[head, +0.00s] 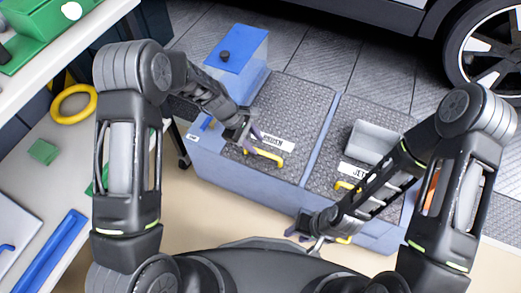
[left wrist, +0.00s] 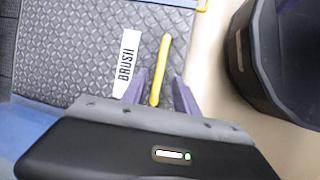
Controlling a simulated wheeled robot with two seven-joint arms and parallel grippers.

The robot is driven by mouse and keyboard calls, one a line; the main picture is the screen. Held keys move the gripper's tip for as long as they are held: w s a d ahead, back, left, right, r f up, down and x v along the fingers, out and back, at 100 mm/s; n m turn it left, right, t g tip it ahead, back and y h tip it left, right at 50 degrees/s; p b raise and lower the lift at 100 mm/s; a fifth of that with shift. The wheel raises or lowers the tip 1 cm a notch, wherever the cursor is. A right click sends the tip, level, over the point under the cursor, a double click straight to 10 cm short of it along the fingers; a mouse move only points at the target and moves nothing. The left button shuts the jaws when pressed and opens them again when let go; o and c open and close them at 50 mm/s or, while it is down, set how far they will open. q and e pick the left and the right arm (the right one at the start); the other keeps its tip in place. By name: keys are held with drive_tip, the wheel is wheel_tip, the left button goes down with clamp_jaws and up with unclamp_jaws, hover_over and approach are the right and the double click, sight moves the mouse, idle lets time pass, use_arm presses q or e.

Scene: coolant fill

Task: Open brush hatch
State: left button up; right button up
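The brush hatch (head: 290,104) is a dark, diamond-textured lid on a blue-grey cabinet, and it lies flat and shut. Its BRUSH label (left wrist: 126,62) and yellow handle (left wrist: 161,68) show in the left wrist view; the handle also shows in the head view (head: 264,154). My left gripper (head: 250,142) is over the handle. In the left wrist view its purple fingers (left wrist: 159,92) are apart, one on each side of the handle's near end, with gaps visible. My right gripper (head: 305,230) hangs in front of the cabinet, away from the hatch; its fingers are too small to read.
A second lid with a JET label (head: 355,172) adjoins on the right, with a grey bin (head: 373,141) on it. A blue-topped tank (head: 237,48) stands behind the brush hatch. A workbench (head: 75,150) is at left, a car wheel (head: 487,50) at upper right.

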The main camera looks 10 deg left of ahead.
sight(263, 152)
use_arm(q)
drive_tip(key=b+x, duration=0.1)
drive_tip(key=x, duration=0.3)
drive_tip(key=shift+d+f, duration=0.15)
drive_tip(key=shift+f, duration=0.25)
drive_tip(key=shift+c, duration=0.3)
clamp_jaws()
idle(0.8)
